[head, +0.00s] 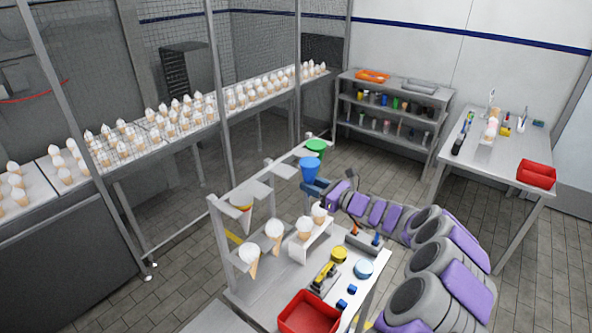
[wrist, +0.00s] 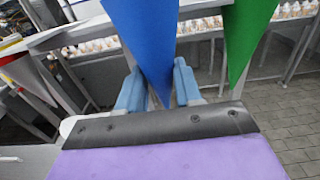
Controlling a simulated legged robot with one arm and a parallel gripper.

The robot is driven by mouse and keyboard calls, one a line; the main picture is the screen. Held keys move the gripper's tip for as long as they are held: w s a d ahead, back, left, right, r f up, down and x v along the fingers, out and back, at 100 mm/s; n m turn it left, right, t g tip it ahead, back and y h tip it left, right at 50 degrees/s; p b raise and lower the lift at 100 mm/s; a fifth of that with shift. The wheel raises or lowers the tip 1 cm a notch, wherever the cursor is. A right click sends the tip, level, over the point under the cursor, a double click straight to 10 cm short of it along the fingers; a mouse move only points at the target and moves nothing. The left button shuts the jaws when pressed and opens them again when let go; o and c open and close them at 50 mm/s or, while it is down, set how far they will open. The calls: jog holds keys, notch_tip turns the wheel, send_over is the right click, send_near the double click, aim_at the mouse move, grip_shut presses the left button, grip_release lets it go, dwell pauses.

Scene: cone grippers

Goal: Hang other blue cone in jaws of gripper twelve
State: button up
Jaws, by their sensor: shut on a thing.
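A blue cone (head: 310,169) stands point down at the right part of the grey rack. My gripper (head: 316,187) is shut on its lower part. In the wrist view the blue cone (wrist: 152,40) sits between my two light-blue fingers (wrist: 158,88), and its tip is partly hidden. A green cone (head: 316,147) hangs just behind it, and it also shows in the wrist view (wrist: 246,35), right of the blue one and apart from my fingers. No number for gripper twelve is readable. Whether rack jaws also touch the blue cone cannot be told.
White-topped cones hang at the rack's left side (head: 248,253). A small white stand (head: 314,243) holds more cones. A long counter with many cones runs behind.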

jog(key=shift+p+v, duration=0.3)
jog(key=shift+v, duration=1.3)
jog(key=s+d+f+b, duration=0.8)
jog(key=s+d+f, duration=0.3)
jog(key=s+f, duration=0.1)
jog(key=shift+s+d+f+m+t, duration=0.15)
jog(key=shift+s+f+m+t, duration=0.2)
jog(key=shift+f, duration=0.35)
